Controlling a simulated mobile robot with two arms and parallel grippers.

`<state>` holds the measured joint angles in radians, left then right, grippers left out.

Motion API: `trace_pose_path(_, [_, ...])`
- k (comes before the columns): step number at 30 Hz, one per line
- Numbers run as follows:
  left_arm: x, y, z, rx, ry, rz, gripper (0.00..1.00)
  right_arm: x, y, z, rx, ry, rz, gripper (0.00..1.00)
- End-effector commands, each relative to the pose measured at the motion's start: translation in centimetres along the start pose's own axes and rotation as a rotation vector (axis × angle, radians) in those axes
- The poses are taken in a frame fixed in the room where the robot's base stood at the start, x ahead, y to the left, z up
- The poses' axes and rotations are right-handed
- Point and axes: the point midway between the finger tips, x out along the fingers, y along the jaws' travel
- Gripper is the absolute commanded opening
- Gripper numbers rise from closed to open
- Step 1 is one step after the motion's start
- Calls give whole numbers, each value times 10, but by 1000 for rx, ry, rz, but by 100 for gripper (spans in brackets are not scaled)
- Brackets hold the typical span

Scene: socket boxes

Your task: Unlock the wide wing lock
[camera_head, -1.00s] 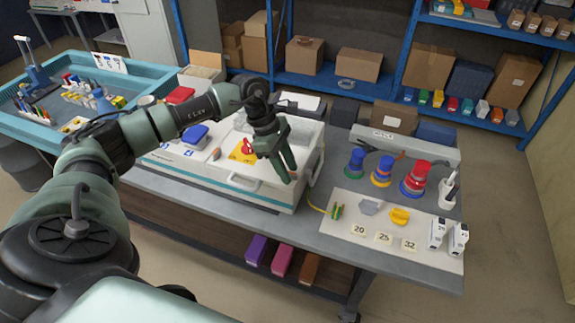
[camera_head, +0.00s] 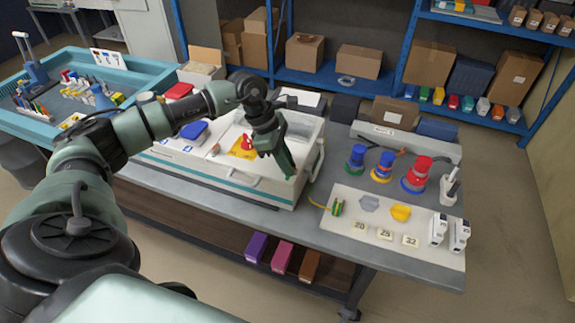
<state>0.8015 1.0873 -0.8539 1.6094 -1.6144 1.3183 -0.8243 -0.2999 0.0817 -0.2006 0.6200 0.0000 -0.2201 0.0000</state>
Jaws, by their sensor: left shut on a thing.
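The white case (camera_head: 218,176) stands on the workbench. On its top is a yellow plate (camera_head: 240,153) with a red winged piece (camera_head: 246,142), partly covered by my left gripper. My left gripper (camera_head: 288,174) points down over the right part of the case, near its front edge. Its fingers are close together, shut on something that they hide. I cannot tell whether that is the wide wing lock. My right gripper is not in view.
To the right a pale mat (camera_head: 345,228) holds a grey piece (camera_head: 370,203), a yellow piece (camera_head: 400,212) and number cards. Stacked coloured spools (camera_head: 417,174) and a white cup (camera_head: 447,192) stand behind it. A teal tray (camera_head: 45,111) is at the left. The bench front is clear.

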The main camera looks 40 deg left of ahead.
Motion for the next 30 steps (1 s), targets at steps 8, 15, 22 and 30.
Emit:
trace_pose_path(8, [3, -2, -2, -222, 0, 96, 0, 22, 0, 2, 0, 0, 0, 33])
trace_pose_path(15, [4, -3, -1, -431, -1, 184, 0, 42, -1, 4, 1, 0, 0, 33])
trace_pose_path(22, [4, -4, 0, -632, -2, 268, 0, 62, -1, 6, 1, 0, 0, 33])
trace_pose_path(30, [4, -4, 2, -869, -4, 365, 0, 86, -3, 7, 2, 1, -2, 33])
